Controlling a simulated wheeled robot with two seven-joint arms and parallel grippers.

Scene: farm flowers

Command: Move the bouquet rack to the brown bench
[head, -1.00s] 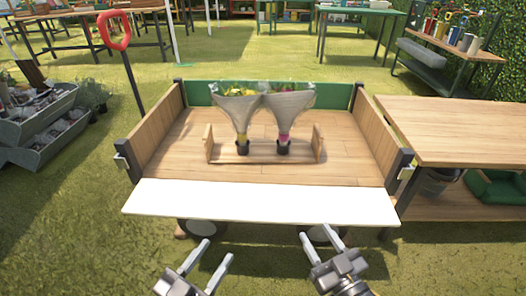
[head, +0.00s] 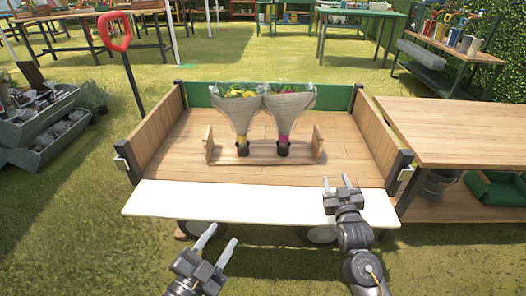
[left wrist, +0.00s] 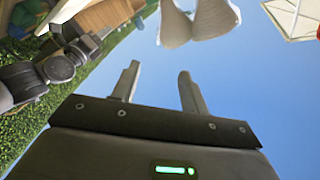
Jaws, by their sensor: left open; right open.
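The bouquet rack (head: 262,156) is a wooden stand with two upright end boards, standing on the cart's plank bed. It holds two wrapped bouquets, a yellow one (head: 240,112) and a pink one (head: 289,112), whose wraps also show at the top of the left wrist view (left wrist: 197,22). The brown bench (head: 460,135) stands to the right of the cart. My left gripper (head: 216,243) is open and empty in front of the cart's white front panel. My right gripper (head: 338,183) is open and empty over that panel, front right of the rack and apart from it.
The cart has wooden side walls (head: 158,130), dark corner posts and a white lowered front panel (head: 240,203). The bench's top is clear in view. A red-handled tool (head: 115,32) stands left of the cart. Grey planters (head: 45,130) are further left.

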